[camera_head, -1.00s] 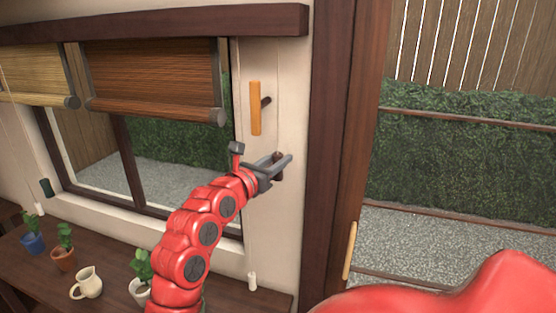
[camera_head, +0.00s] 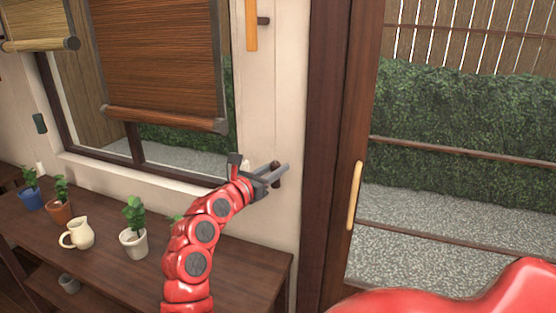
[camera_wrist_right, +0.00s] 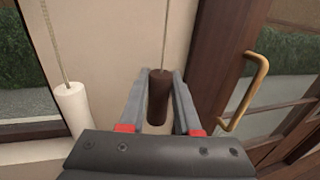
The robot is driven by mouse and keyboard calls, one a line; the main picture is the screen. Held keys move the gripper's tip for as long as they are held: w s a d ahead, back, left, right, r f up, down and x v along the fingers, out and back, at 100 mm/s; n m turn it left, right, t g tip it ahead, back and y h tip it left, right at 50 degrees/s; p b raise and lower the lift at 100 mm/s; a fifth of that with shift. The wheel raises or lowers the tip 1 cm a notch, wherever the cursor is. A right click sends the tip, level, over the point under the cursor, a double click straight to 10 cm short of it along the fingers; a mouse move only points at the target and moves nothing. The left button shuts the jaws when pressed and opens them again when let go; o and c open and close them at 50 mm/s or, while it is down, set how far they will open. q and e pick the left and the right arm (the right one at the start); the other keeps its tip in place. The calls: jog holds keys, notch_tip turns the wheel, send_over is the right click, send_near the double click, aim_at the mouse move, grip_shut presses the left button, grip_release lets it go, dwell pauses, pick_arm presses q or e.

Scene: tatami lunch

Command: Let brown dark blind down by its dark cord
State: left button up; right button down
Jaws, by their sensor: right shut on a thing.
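The brown dark blind (camera_head: 160,60) hangs partway down over the window in the head view. Its bottom bar (camera_head: 165,118) is level and clear of the sill, with glass showing below. My right gripper (camera_head: 277,174) is beside the window, lower than the bar. It is shut on the dark brown pull (camera_wrist_right: 158,96) at the end of the cord. In the right wrist view the pull hangs upright between the two fingers, with the thin cord (camera_wrist_right: 165,35) running up from it. My left gripper is not in view.
A white pull (camera_wrist_right: 73,106) hangs left of the gripper. A straw blind (camera_head: 35,25) hangs at left. Potted plants and a cream jug (camera_head: 78,234) stand on the table (camera_head: 90,265).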

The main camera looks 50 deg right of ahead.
notch_tip(320, 180, down, 24)
jog(key=b, duration=1.5)
jog(key=shift+r, duration=0.25)
jog(key=shift+f, duration=0.1)
jog(key=c, duration=0.7)
grip_release()
jog(key=shift+o, duration=0.4)
jog(key=shift+a, duration=0.1)
jog(key=a, duration=1.7)
jog(key=shift+s+a, duration=0.15)
jog(key=shift+s, duration=0.05)
jog(key=shift+a, duration=0.1)
